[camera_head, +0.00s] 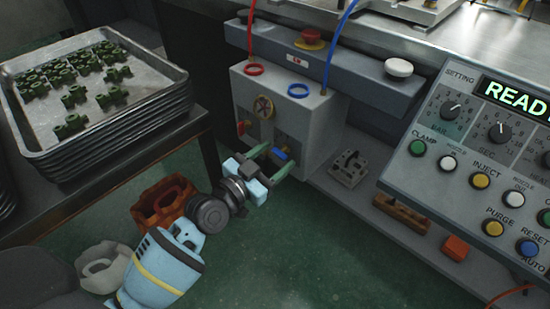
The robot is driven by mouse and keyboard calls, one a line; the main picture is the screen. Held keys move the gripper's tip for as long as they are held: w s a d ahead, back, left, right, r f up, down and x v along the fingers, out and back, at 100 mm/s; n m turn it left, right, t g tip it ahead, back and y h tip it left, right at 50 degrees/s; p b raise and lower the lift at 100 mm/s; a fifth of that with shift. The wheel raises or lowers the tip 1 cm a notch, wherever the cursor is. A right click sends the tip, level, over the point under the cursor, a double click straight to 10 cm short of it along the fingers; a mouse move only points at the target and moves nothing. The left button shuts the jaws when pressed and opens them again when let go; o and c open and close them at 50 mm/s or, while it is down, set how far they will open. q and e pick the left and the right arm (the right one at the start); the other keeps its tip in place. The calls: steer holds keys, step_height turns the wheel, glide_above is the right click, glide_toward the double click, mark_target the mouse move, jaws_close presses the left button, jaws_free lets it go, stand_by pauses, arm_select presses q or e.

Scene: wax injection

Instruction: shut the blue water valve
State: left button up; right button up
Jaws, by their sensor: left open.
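The blue water valve (280,153) is a small blue handle low on the front of a light grey box (315,125). A blue ring (298,90) and a blue hose (341,45) are above it on the box. My left gripper (270,163) reaches in from the lower left. Its two green-tipped fingers are apart, one on either side of the blue handle in the picture. I cannot tell whether they touch it. The gripper partly hides the valve's lower area. My right gripper is not in view.
A red valve handle (241,127) sits left on the same box. A red emergency button (312,39) is on the ledge above. Stacked trays (110,140) stand left on a table. A control panel (430,165) is at right. The green floor (310,245) in front is clear.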

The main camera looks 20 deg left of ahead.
arm_select(q)
steer(key=shift+w+d, duration=0.1)
steer(key=shift+w, duration=0.2)
